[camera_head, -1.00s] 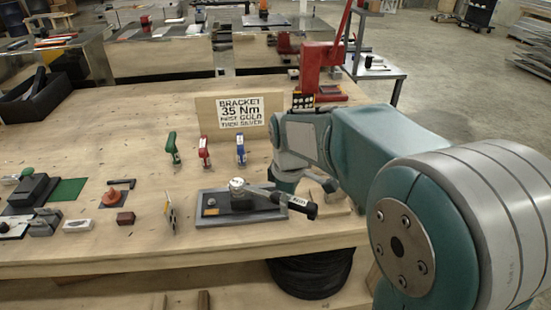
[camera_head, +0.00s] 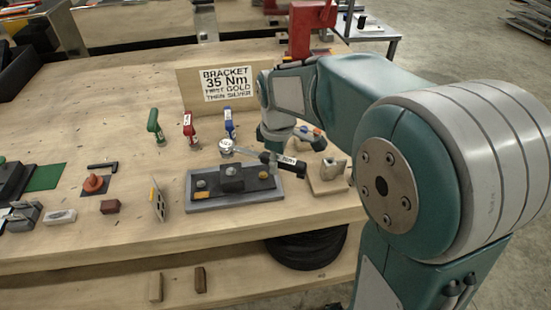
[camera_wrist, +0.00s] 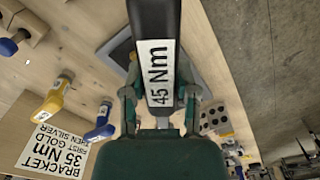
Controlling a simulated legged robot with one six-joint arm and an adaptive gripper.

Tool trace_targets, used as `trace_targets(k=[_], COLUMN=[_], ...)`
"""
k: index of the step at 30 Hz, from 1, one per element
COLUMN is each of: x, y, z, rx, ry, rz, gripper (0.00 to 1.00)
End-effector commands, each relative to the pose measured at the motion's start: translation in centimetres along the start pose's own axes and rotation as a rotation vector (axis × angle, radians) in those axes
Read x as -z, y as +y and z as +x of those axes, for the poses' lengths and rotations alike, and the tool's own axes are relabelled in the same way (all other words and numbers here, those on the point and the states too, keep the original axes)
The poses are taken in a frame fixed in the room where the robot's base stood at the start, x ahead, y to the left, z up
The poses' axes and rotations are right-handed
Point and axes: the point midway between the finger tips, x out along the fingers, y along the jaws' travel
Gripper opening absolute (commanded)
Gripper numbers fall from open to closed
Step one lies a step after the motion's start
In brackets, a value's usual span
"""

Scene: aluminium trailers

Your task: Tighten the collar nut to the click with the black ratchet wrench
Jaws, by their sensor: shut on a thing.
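My gripper (camera_wrist: 160,95) is shut on a black wrench (camera_wrist: 158,25), whose white label reads 45 Nm. In the head view the wrench (camera_head: 274,158) slants above the back of a grey plate (camera_head: 232,203), its round silver head (camera_head: 227,146) at the left, apart from the fixture. The plate carries a dark stepped block (camera_head: 233,178), a round metal fastener (camera_head: 201,183) on its left and an orange tab (camera_head: 203,196). I cannot tell which part is the collar nut. The jaws are mostly hidden behind my arm in the head view.
A sign (camera_head: 228,84) reads BRACKET 35 Nm, FIRST GOLD THEN SILVER. Green (camera_head: 154,124), red (camera_head: 189,129) and blue (camera_head: 228,121) handled tools stand before it. A wooden block (camera_head: 327,175) with a metal part is right of the plate.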

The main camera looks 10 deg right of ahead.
Motion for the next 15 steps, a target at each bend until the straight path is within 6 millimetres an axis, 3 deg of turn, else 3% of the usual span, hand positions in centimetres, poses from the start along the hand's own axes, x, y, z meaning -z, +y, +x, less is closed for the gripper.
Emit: trace_targets(k=[15], x=[0.0], y=[0.0], z=[2.7], rx=[0.001], ry=[-0.002], rz=[-0.001], gripper=[0.00])
